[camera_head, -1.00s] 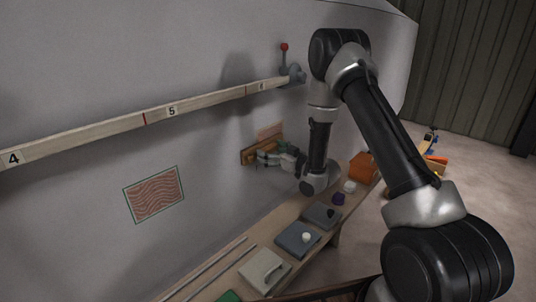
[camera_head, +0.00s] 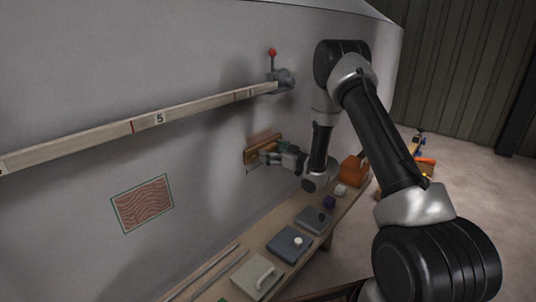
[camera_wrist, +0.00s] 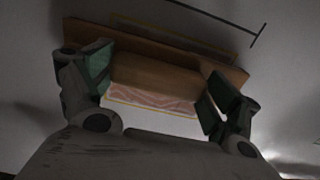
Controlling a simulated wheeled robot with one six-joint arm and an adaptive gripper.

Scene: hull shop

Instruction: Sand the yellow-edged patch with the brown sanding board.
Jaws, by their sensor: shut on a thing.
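The brown sanding board (camera_head: 252,157) is a flat wooden board with a block handle (camera_wrist: 155,76), seen near the hull wall in the head view. My gripper (camera_head: 273,159) is shut on this handle, with its green fingertips (camera_wrist: 158,88) on either side in the wrist view. The yellow-edged patch (camera_wrist: 150,101) lies behind the board. Its pink wavy face shows below the handle, and a thin yellowish edge shows above the board. The board hides most of it. I cannot tell whether the board presses on the hull.
A green-edged wavy patch (camera_head: 143,203) is on the hull at left. A numbered batten (camera_head: 190,108) runs above, ending at a clamp with a red knob (camera_head: 272,52). A bench (camera_head: 228,262) below holds grey sanding blocks (camera_head: 289,243) and an orange box (camera_head: 354,170).

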